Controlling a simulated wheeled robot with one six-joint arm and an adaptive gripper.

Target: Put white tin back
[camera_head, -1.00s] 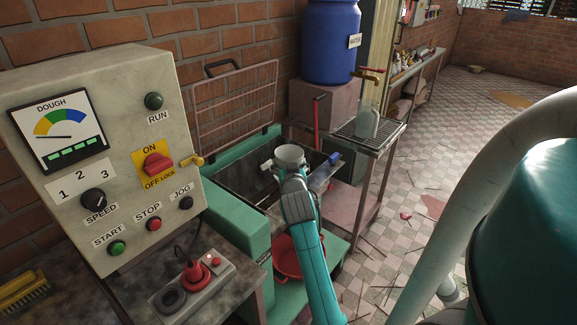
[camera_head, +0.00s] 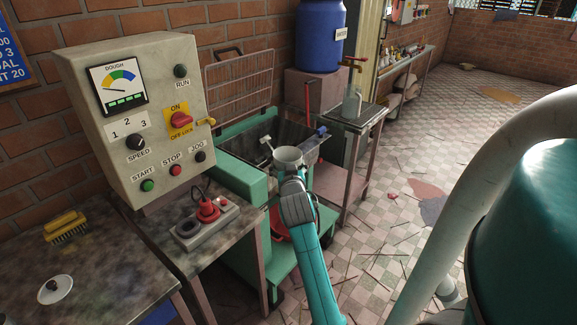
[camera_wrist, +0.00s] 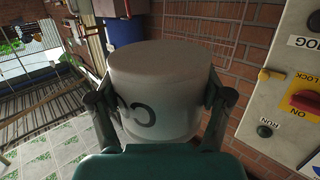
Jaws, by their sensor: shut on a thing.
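The white tin (camera_head: 289,156) is in my gripper, in front of the green machine trough in the head view. In the wrist view the white tin (camera_wrist: 160,90) fills the middle, with a dark curved mark on its side. My gripper (camera_wrist: 158,98) is shut on it, one finger on each side. In the head view my gripper (camera_head: 291,172) is partly hidden behind my own wrist.
The green machine (camera_head: 240,175) with its open trough stands behind the tin. A control box (camera_head: 135,120) is at the left. A small metal table (camera_head: 355,118) with a bottle stands to the right. At lower left, a bench (camera_head: 100,262) holds a yellow brush (camera_head: 65,226) and a white lid (camera_head: 55,289).

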